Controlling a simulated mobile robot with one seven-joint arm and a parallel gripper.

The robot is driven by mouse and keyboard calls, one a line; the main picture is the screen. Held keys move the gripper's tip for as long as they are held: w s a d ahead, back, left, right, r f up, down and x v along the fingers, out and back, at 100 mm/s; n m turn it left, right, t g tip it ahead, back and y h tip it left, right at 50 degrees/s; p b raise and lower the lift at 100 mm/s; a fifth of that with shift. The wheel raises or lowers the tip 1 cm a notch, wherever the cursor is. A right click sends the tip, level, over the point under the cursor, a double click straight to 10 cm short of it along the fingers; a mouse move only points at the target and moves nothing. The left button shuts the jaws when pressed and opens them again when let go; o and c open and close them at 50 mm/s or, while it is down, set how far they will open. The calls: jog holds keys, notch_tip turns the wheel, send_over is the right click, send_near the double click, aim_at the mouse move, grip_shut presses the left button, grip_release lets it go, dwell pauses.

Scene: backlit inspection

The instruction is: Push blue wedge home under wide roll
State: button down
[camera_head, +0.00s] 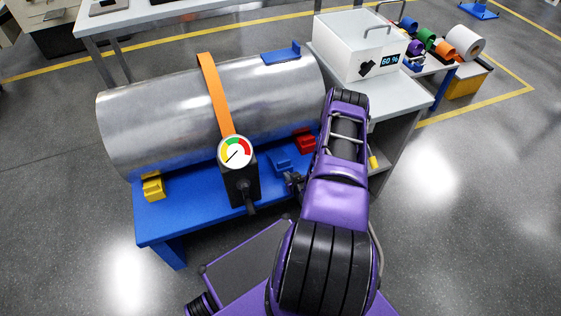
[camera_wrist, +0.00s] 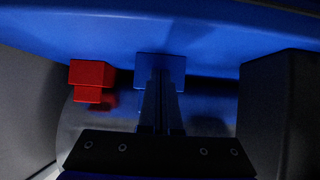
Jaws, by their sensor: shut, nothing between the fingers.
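The wide metal roll (camera_head: 165,110) lies on a blue bench (camera_head: 185,215). The blue wedge (camera_head: 281,164) sits on the bench at the roll's near side, right of the gauge. How far it reaches under the roll is unclear. My gripper (camera_head: 291,182) is just in front of it, partly hidden by my arm. In the wrist view, my gripper (camera_wrist: 160,82) is shut and empty, with its fingertips over the blue wedge (camera_wrist: 143,65). I cannot tell whether they touch.
A red wedge (camera_head: 305,144) is close right of the blue one; it also shows in the wrist view (camera_wrist: 91,74). A yellow wedge (camera_head: 152,187) is at the left. A grey bench (camera_head: 385,100) is at right.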

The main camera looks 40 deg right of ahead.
aim_at(285, 169)
jog(key=shift+w+d, duration=0.15)
jog(key=shift+w, duration=0.7)
jog(key=shift+w+d, duration=0.25)
jog(key=shift+w, duration=0.7)
jog(key=shift+w+d, duration=0.25)
jog(key=shift+w, duration=0.7)
jog(key=shift+w+d, duration=0.25)
jog(key=shift+w, duration=0.7)
jog(key=shift+s+a+p, duration=0.25)
jog(key=shift+s+p, duration=0.05)
jog(key=shift+s, duration=0.7)
jog(key=shift+s+a+p, duration=0.2)
jog(key=shift+s+p, duration=0.1)
jog(key=shift+s, duration=0.7)
jog(key=p+v, duration=0.3)
jog(key=v, duration=1.4)
jog(key=shift+r, duration=0.25)
jog(key=shift+s, duration=0.1)
